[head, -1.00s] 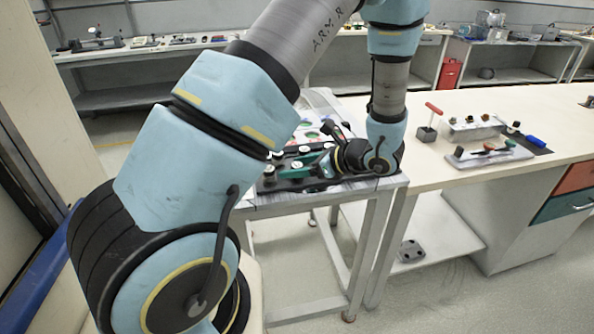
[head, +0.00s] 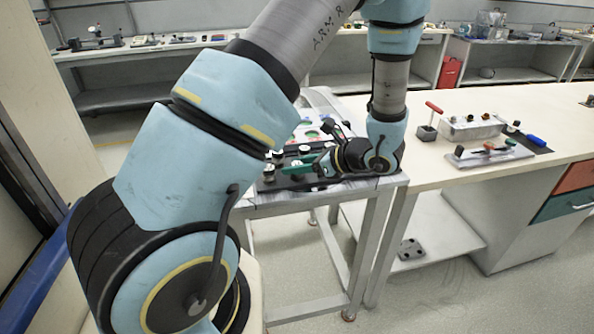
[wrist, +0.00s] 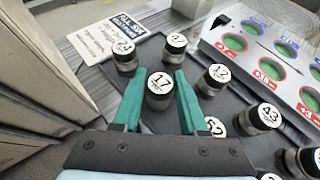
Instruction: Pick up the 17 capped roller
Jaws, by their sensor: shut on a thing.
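The roller with the white cap marked 17 (wrist: 160,84) stands between the two green fingers of my gripper (wrist: 159,80) in the wrist view. The fingers are shut on its sides, and the cap faces the camera. I cannot tell whether its base is clear of the black mat (wrist: 158,122). In the head view my gripper (head: 303,167) is low over the small table, its green fingers pointing left; the held roller cannot be made out there.
Close by stand capped rollers marked 12 (wrist: 219,74), 22 (wrist: 176,42) and 43 (wrist: 268,115), among several others. A panel with green round pockets (wrist: 268,68) lies to the right. A printed card (wrist: 108,38) lies at the upper left. A workbench (head: 480,140) stands right of the table.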

